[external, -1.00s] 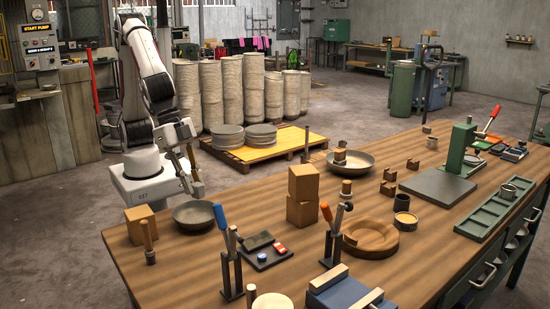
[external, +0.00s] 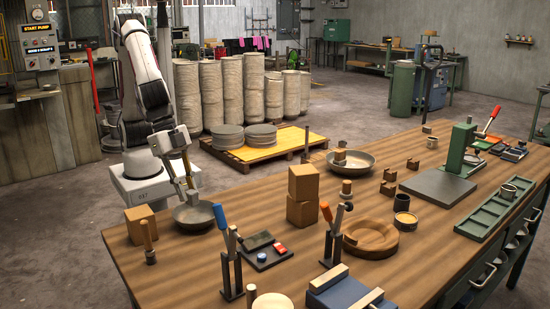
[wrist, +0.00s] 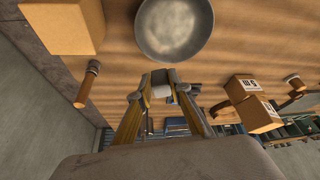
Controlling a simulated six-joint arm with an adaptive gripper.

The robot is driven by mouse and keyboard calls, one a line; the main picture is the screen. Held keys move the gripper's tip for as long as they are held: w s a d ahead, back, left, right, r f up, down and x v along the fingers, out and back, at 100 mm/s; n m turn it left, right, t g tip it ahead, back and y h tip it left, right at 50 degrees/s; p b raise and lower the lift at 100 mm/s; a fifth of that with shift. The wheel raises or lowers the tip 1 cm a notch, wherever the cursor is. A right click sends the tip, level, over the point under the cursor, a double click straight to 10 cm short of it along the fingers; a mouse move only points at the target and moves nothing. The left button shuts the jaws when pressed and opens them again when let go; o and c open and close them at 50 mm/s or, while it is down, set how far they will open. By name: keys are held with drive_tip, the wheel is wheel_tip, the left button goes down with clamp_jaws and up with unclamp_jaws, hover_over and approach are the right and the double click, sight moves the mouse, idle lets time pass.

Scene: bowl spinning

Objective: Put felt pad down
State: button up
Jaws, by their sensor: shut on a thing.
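My gripper (external: 190,195) is at the grey metal bowl (external: 200,221) on the near left of the wooden bench, its fingertips over or just inside the bowl's back rim. The bowl also shows in the wrist view (wrist: 176,28), just beyond the fingertips. I cannot tell whether the pad touches the bowl. The pad is too small to make out in the external view.
A cardboard box (external: 140,226) and a wooden-handled tool (external: 147,238) stand left of the bowl. Two stacked boxes (external: 302,196) stand farther right.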

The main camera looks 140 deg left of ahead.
drive_tip(key=w+d+m, duration=0.2)
drive_tip(key=w+d, duration=1.3)
drive_tip(key=d, duration=0.2)
drive_tip(key=shift+r+h, duration=0.2)
drive_tip(key=shift+h, duration=0.2)
drive_tip(key=shift+w+f, duration=0.1)
drive_tip(key=shift+f, duration=0.05)
drive_tip(key=shift+f, duration=4.65)
drive_tip(key=shift+f, duration=0.2)
drive_tip(key=o, duration=0.9)
drive_tip(key=shift+r, duration=0.1)
